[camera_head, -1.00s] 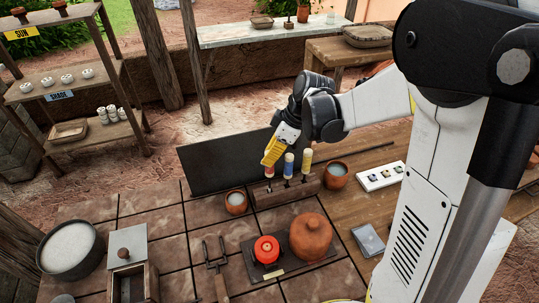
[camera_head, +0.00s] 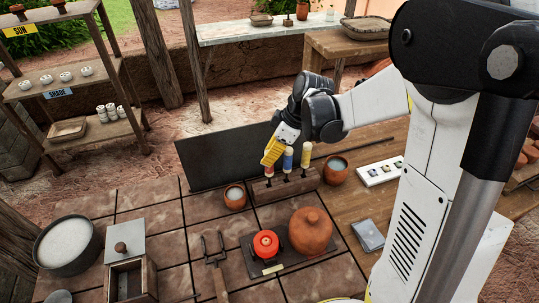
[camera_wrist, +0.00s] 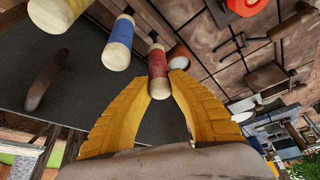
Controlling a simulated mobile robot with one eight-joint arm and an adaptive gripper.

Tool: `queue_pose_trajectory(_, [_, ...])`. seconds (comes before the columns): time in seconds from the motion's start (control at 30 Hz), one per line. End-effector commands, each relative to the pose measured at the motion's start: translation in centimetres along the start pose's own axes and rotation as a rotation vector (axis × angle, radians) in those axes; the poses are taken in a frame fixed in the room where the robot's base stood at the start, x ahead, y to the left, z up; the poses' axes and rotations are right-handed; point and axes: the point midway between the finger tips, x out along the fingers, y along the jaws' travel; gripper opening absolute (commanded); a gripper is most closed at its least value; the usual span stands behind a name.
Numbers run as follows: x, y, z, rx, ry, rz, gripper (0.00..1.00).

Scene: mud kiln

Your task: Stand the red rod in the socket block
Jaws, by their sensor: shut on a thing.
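The red rod (camera_wrist: 158,66) shows between my yellow fingers in the wrist view, with its pale end at the fingertips. In the head view, my gripper (camera_head: 272,153) points down over the left end of the wooden socket block (camera_head: 286,186), and a bit of the red rod (camera_head: 269,173) shows under the fingers. My gripper is shut on the red rod. The rod's foot is hard to make out, so I cannot tell how deep it sits. A blue rod (camera_head: 288,159) and a yellow rod (camera_head: 306,154) stand upright in the block to the right.
Clay cups stand left (camera_head: 235,197) and right (camera_head: 335,170) of the block. In front are a red knob (camera_head: 265,243), a lidded clay pot (camera_head: 310,231) and tongs (camera_head: 213,260). A white tray (camera_head: 380,172) lies to the right.

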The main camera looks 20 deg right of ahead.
Motion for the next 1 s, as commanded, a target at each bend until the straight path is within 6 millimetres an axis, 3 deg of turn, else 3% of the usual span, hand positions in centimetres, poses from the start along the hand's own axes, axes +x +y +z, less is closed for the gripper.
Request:
queue_pose_trajectory(0.37, [0.3,0.0,0.1,0.0,0.0,0.0,0.0])
queue_pose_trajectory(0.4, [0.3,0.0,0.1,0.0,0.0,0.0,0.33])
queue_pose_trajectory(0.43, [0.3,0.0,0.1,0.0,0.0,0.0,0.42])
queue_pose_trajectory(0.77, [0.2,0.0,0.2,0.0,0.0,0.0,0.43])
queue_pose_trajectory(1.0, [-2.6,-0.2,0.2,0.001,0.001,0.002,0.43])
